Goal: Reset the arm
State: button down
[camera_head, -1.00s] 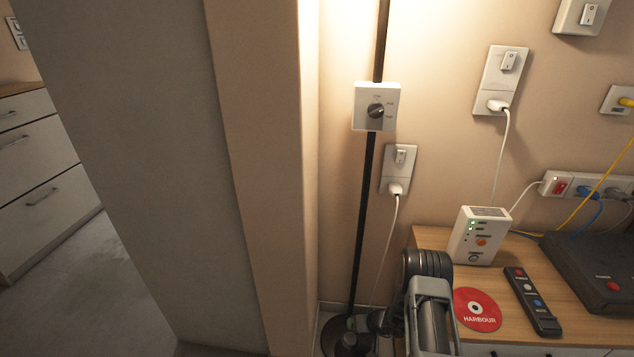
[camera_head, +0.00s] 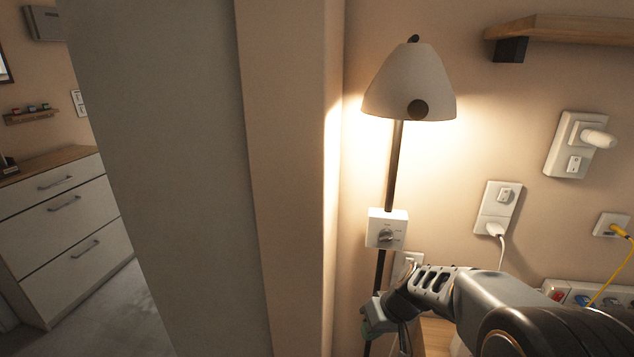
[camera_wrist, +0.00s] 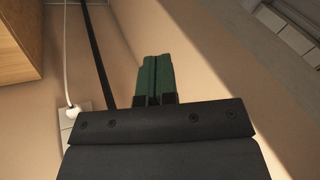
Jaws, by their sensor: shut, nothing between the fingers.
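My gripper (camera_head: 371,326) is at the lower middle of the head view, in front of the lamp's dark pole and below the dial box. In the wrist view its green fingers (camera_wrist: 154,78) are together with nothing between them. My arm reaches in from the lower right and hides most of the wooden cabinet (camera_head: 436,335) and part of a wall socket.
A lit lamp (camera_head: 410,85) stands by the wall, with a dial box (camera_head: 386,228) on its pole. A wall edge (camera_head: 287,180) rises left of my gripper. A shelf (camera_head: 570,29) and several sockets are at right. A drawer unit (camera_head: 70,222) stands far left.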

jog(key=s+d+r+m+t+h+p, duration=0.1)
jog(key=s+r+p, duration=0.4)
jog(key=r, duration=0.5)
jog(key=s+d+r+m+t+h+p, duration=0.1)
jog(key=s+d+r+h+p, duration=0.2)
jog(key=r, duration=0.7)
jog(key=s+h+p, duration=0.1)
jog(key=s+p, duration=0.1)
jog(key=s, duration=0.1)
jog(key=shift+d+m, duration=0.15)
jog(key=shift+m, duration=0.25)
